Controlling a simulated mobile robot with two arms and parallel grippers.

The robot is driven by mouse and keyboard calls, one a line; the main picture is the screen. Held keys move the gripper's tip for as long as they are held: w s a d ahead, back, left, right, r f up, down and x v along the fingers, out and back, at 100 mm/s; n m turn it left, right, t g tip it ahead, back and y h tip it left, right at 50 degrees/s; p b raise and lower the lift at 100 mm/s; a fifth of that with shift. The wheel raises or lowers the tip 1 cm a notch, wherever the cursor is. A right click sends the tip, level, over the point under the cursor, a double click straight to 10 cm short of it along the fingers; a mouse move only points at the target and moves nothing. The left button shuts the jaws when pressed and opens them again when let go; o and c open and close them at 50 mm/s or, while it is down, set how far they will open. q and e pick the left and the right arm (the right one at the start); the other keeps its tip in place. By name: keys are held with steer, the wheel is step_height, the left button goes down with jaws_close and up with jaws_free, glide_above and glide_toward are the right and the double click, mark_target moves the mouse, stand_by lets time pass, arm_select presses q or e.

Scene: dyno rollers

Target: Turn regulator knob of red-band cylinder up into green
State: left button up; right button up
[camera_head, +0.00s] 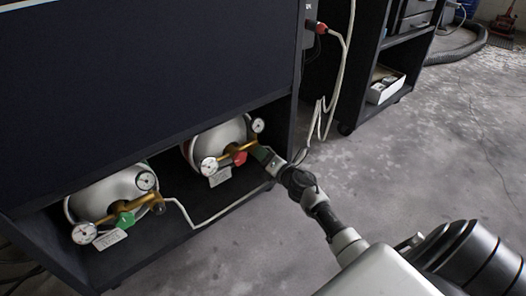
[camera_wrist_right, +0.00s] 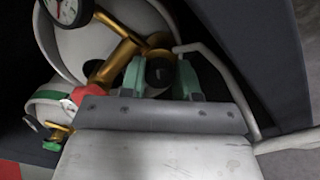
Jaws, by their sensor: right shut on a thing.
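The red-band cylinder (camera_head: 214,136) is the right one of two pale cylinders lying on the low shelf. Its brass regulator (camera_head: 225,160) carries two dial gauges (camera_head: 209,166) and a red part (camera_head: 240,158). My right gripper (camera_head: 262,154) is at the regulator's right end. In the right wrist view its green fingertips (camera_wrist_right: 160,80) are shut around the black regulator knob (camera_wrist_right: 160,70), one on each side. A gauge (camera_wrist_right: 66,8) is cut off at the top there. The needle positions and green zone are too small to read. My left gripper is out of view.
The green-band cylinder (camera_head: 104,192) lies to the left, with a green part (camera_head: 124,219) and its own gauges. A pale hose (camera_head: 212,217) runs along the shelf beside my right gripper. The cabinet body (camera_head: 150,70) overhangs the shelf. Open floor (camera_head: 430,150) lies to the right.

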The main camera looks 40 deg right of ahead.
steer(key=shift+m+p, duration=0.8)
steer(key=shift+m, duration=1)
steer(key=o, duration=0.9)
steer(key=shift+s, duration=0.1)
